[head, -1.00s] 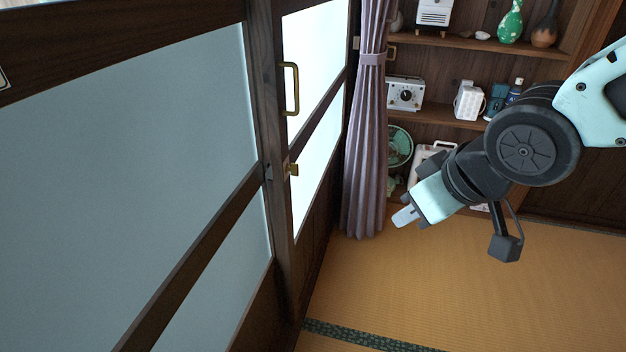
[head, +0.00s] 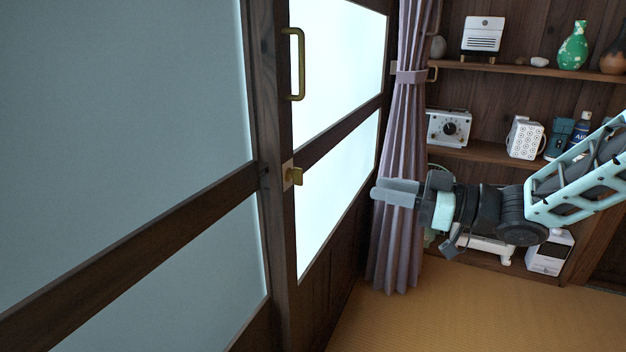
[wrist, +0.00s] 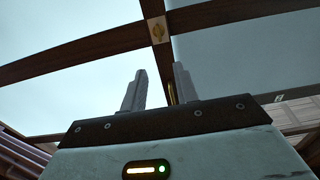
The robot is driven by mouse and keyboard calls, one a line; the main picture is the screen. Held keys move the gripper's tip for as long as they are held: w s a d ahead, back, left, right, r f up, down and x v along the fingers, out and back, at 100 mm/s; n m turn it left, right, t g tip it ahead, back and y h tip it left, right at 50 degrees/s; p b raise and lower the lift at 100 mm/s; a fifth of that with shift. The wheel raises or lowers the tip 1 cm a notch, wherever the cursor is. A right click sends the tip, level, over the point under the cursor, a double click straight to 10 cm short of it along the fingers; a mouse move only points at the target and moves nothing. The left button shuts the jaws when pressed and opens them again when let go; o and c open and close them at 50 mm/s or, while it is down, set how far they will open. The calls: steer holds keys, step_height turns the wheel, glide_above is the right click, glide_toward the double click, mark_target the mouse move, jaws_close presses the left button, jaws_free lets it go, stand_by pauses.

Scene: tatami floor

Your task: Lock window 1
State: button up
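The window (head: 175,110) has dark wooden frames and frosted panes, and fills the left and middle of the head view. A small brass lock (head: 294,176) sits on the upright where the panels meet, below a brass pull handle (head: 296,64). In the wrist view the brass lock (wrist: 157,30) shows above and beyond the fingers. My gripper (head: 376,193) is to the right of the lock, apart from it, pointing left toward the window. In the wrist view my gripper (wrist: 160,85) has its two fingers parted with nothing between them.
A purple curtain (head: 401,130) hangs at the window's far end, behind my gripper. Shelves (head: 490,151) hold a radio (head: 449,128), a green vase (head: 573,46) and other goods. The tatami floor (head: 420,318) at lower right is clear.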

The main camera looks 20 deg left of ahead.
mark_target(298, 177)
steer(key=w+a+b, duration=0.1)
steer(key=a+b, duration=0.1)
steer(key=a, duration=1.3)
steer(key=shift+a, duration=0.25)
steer(key=shift+w, duration=0.1)
jaws_close()
